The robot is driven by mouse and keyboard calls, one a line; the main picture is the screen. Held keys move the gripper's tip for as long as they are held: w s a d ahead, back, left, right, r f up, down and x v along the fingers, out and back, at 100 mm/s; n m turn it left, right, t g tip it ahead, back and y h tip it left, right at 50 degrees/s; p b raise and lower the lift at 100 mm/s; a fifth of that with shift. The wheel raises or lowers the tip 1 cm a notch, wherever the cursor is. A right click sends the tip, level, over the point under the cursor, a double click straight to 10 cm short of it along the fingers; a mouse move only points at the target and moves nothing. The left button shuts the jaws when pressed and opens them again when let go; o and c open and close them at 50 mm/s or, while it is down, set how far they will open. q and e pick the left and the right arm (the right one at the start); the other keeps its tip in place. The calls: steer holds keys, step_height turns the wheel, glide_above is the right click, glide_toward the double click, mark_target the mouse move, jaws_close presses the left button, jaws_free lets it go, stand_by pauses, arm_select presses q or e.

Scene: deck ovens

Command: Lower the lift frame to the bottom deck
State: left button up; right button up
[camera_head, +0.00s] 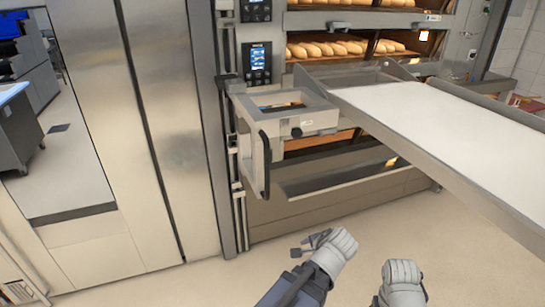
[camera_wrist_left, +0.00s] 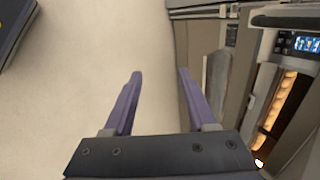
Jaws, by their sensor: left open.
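The lift frame (camera_head: 318,118) is a pale metal bracket joined to a vertical rail (camera_head: 238,205) at the left edge of the ovens. It stands about level with the lower lit deck. A black upright handle (camera_head: 265,165) hangs on its front. My left gripper (camera_head: 306,244) is below and to the right of the handle, apart from it, over the floor. In the left wrist view its two purple fingers (camera_wrist_left: 160,78) are spread with only floor between them. Only a pale part of my right arm shows at the bottom of the head view; its fingers are not visible.
A loader with a white belt (camera_head: 440,115) slopes across the right side. Loaves (camera_head: 330,48) sit in the lit decks beside a control panel (camera_head: 257,62). A tall metal cabinet (camera_head: 150,110) stands left. The floor (camera_head: 200,285) in front is clear.

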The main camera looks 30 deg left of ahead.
arm_select(q)
steer(key=w+a+r+m+t+y, duration=0.2)
steer(key=w+a+r+m, duration=0.15)
steer(key=a, duration=0.25)
steer(key=w+a+r+m+t+y, duration=0.2)
steer(key=a+r+m, duration=0.1)
steer(key=a+r, duration=0.15)
steer(key=m+t+y, duration=0.1)
steer(key=m+t, duration=0.5)
steer(key=m, duration=0.7)
glide_toward(267, 159)
steer(key=x, duration=0.3)
steer(key=shift+b+x, duration=0.4)
steer(key=shift+x, duration=3.7)
jaws_close()
